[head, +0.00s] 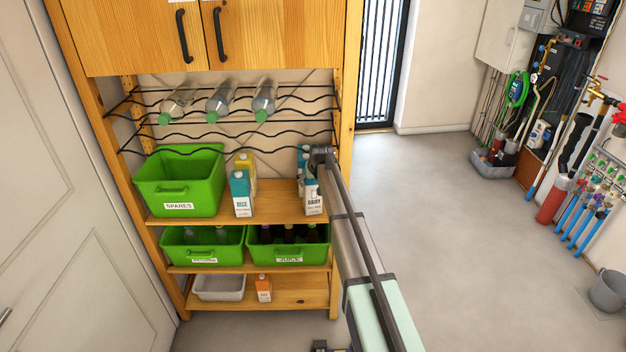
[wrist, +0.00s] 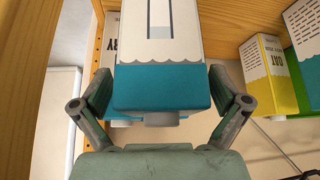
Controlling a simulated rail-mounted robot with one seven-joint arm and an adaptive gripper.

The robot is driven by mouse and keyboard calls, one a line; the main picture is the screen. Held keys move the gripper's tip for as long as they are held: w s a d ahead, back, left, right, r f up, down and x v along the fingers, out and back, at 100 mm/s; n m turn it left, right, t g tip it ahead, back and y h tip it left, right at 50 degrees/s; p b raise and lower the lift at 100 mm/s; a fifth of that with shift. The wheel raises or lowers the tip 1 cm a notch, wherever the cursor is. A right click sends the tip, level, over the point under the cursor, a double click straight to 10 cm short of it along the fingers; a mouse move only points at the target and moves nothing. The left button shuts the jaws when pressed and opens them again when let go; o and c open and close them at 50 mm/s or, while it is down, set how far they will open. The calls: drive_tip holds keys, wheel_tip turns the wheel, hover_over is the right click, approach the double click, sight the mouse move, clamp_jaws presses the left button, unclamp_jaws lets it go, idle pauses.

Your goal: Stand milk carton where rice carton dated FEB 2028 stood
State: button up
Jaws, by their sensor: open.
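A white carton with a dark-lettered DAIRY label (head: 312,199) stands at the right end of the middle shelf. In the wrist view, which looks upside down, a white carton with a teal top and pale cap (wrist: 160,88) fills the space between my fingers. My gripper (wrist: 160,82) is open, with one finger close along each side of it; I cannot tell whether they touch it. Another teal-topped carton (head: 302,153) stands behind, partly hidden. A teal and white RICE carton (head: 241,198) stands upright left of them on the same shelf. No date is legible.
A yellow carton (head: 246,162), lettered OAT in the wrist view (wrist: 272,70), stands behind the RICE carton. A green SPARES bin (head: 178,203) is to the left. Wire racks with bottles (head: 220,103) hang above. A wooden upright (head: 346,100) is close on the right.

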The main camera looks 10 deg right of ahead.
drive_tip(key=s+b, duration=0.6)
drive_tip(key=s, duration=0.7)
drive_tip(key=s+f+g, duration=0.2)
drive_tip(key=s+f, duration=0.4)
drive_tip(key=f, duration=0.3)
drive_tip(key=s+f+g, duration=0.1)
drive_tip(key=s+f, duration=0.5)
drive_tip(key=f, duration=0.3)
drive_tip(key=s+f+g, duration=0.2)
drive_tip(key=s+f, duration=0.5)
drive_tip(key=s, duration=0.5)
drive_tip(key=s+f+g, duration=0.2)
drive_tip(key=s+f, duration=0.5)
drive_tip(key=s, duration=0.5)
drive_tip(key=s+f+g, duration=0.3)
drive_tip(key=s+f, duration=0.5)
drive_tip(key=s, duration=0.4)
drive_tip(key=shift+s+m, duration=0.25)
drive_tip(key=shift+m, duration=0.05)
drive_tip(key=s+g, duration=0.1)
drive_tip(key=s, duration=0.4)
drive_tip(key=s+f+g, duration=0.1)
drive_tip(key=s, duration=0.5)
drive_tip(key=s+g, duration=0.1)
drive_tip(key=s, duration=0.5)
drive_tip(key=shift+f, duration=0.3)
drive_tip(key=shift+a, duration=0.1)
